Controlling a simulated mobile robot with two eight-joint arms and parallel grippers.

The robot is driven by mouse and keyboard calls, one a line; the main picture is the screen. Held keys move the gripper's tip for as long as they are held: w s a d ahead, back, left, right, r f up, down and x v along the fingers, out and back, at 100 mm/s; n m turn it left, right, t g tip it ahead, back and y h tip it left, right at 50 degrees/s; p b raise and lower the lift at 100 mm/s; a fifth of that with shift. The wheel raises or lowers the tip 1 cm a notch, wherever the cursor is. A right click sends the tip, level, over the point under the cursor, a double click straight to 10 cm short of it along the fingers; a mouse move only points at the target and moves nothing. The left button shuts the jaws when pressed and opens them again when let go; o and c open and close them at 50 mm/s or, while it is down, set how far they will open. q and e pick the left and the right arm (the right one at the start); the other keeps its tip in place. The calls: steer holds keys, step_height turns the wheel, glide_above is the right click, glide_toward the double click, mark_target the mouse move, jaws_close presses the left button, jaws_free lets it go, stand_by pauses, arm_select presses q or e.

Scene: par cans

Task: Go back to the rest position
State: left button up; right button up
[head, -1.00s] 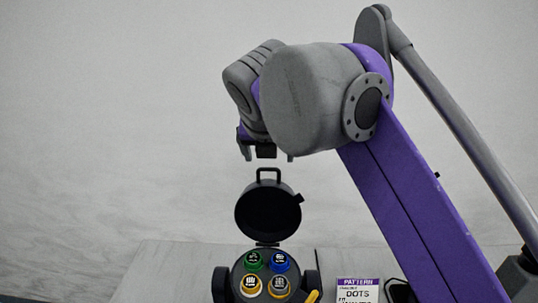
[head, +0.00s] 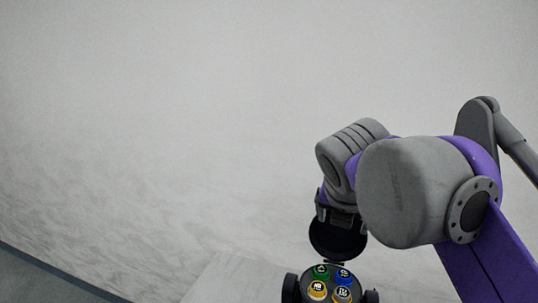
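My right gripper (head: 340,208) comes in from the right and hangs in front of the upper part of the black lid (head: 338,240). Its fingers look apart, with nothing seen between them, though the dark lid behind makes this hard to read. The round lid stands open at the back of a dark round container at the bottom edge. In the container sit a green-topped can (head: 321,271), a blue-topped can (head: 343,276), a yellow-topped can (head: 317,290) and a grey-and-yellow can (head: 342,294). The lid's top handle is hidden behind the gripper. My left gripper is out of view.
The pale table (head: 215,280) shows bare to the left of the container. A dark floor strip (head: 50,278) runs along the lower left. The grey wall (head: 170,120) fills the rest, and the left and upper space is free.

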steer(key=s+d+f+m, duration=0.1)
steer(key=s+f+m, duration=0.4)
steer(key=f+m, duration=0.5)
steer(key=s+d+f+m+y, duration=0.1)
steer(key=s+f+m, duration=0.5)
steer(key=f+m, duration=0.4)
steer(key=s+d+f+m+g+y, duration=0.1)
steer(key=s+f+m, duration=0.4)
steer(key=f+m, duration=0.5)
step_height(320, 180, down, 7)
steer(key=shift+s+d+r+m, duration=0.1)
steer(key=shift+s+d+m, duration=0.3)
steer(key=shift+d, duration=0.2)
